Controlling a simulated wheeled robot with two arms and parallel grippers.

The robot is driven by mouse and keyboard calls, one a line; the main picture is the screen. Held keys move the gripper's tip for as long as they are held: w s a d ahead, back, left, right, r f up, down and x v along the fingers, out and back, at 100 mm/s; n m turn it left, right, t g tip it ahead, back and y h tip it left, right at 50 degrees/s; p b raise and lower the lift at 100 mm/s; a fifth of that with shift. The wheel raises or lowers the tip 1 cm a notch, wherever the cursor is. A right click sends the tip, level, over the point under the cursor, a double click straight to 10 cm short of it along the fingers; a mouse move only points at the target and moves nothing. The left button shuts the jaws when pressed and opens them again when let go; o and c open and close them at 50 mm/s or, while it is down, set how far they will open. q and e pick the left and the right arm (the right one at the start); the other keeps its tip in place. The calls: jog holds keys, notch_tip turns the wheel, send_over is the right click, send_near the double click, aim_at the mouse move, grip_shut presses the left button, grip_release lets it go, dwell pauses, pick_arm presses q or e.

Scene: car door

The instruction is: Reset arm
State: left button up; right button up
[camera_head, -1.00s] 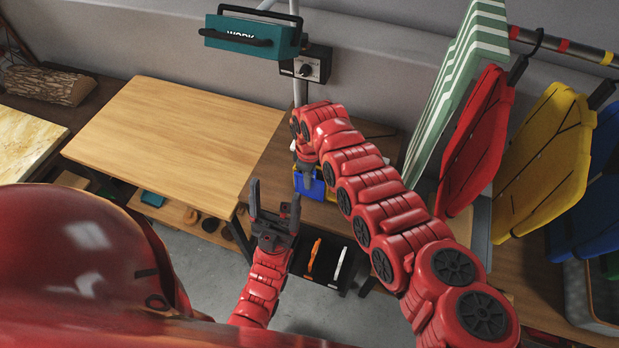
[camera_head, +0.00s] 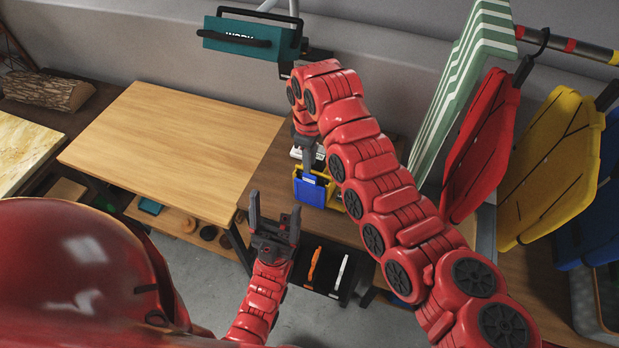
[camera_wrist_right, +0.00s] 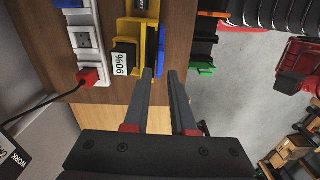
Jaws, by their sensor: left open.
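My left gripper (camera_head: 275,203) is open and empty, pointing up the picture in front of the workbench's right edge. My right gripper (camera_head: 308,158) hangs over the back shelf in the head view, partly hidden by its own arm. In the head view the blue and yellow bins (camera_head: 312,190) sit just below the right gripper.
A wooden workbench (camera_head: 175,140) with a clear top is at left. A teal WORK box (camera_head: 245,38) is mounted above. A white power strip (camera_wrist_right: 88,45) with a red plug lies beside the yellow holder. Red (camera_head: 480,150) and yellow (camera_head: 550,170) hanging panels stand right of my right arm.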

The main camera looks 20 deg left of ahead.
jog(key=shift+r, duration=1.15)
